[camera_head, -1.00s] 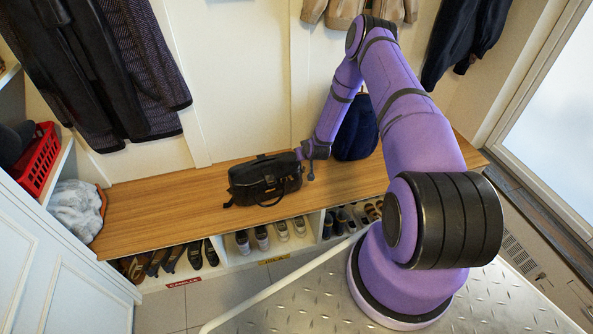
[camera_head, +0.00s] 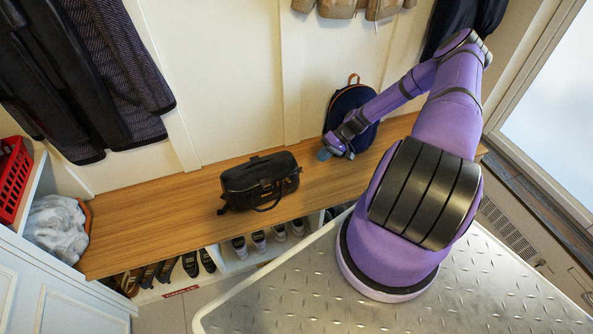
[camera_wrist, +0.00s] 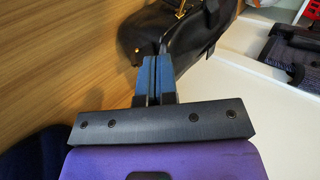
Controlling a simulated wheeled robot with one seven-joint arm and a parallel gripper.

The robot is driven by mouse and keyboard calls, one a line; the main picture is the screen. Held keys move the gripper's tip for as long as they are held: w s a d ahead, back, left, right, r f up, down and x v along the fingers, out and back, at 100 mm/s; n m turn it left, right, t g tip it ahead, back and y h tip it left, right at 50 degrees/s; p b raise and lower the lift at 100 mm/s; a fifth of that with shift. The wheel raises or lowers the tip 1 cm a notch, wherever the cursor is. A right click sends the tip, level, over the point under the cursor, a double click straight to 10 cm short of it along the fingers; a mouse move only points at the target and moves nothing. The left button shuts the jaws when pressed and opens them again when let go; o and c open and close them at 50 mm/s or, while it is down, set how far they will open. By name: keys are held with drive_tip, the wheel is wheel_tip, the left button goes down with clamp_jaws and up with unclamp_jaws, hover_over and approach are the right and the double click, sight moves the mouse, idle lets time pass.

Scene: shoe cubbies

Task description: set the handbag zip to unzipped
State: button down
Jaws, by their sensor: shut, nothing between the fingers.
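The black handbag (camera_head: 262,180) sits upright on the wooden bench, its handles flopped toward the front. In the wrist view the handbag (camera_wrist: 188,30) fills the top middle, with a small gold-coloured metal piece on it. I cannot tell from these views whether its zip is open. My gripper (camera_head: 325,153) is right of the handbag, above the bench and in front of the navy backpack. In the wrist view my gripper (camera_wrist: 153,58) has its blue fingers together with nothing between them, pointing toward the handbag.
The wooden bench (camera_head: 150,225) has free room left of the handbag. A navy backpack (camera_head: 352,104) stands against the wall at the right. Shoes (camera_head: 190,264) fill cubbies below. A red basket (camera_head: 14,180) and grey fluffy item (camera_head: 57,226) are at left. Coats (camera_head: 85,75) hang above.

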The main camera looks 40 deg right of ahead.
sight(288, 180)
drive_tip(key=a+r+x, duration=0.2)
drive_tip(key=x, duration=1)
drive_tip(key=shift+w+a+f, duration=0.2)
drive_tip(key=shift+a+f, duration=0.05)
drive_tip(key=a, duration=0.2)
drive_tip(key=w+a, duration=0.1)
drive_tip(key=a, duration=0.1)
drive_tip(key=shift+a, duration=0.25)
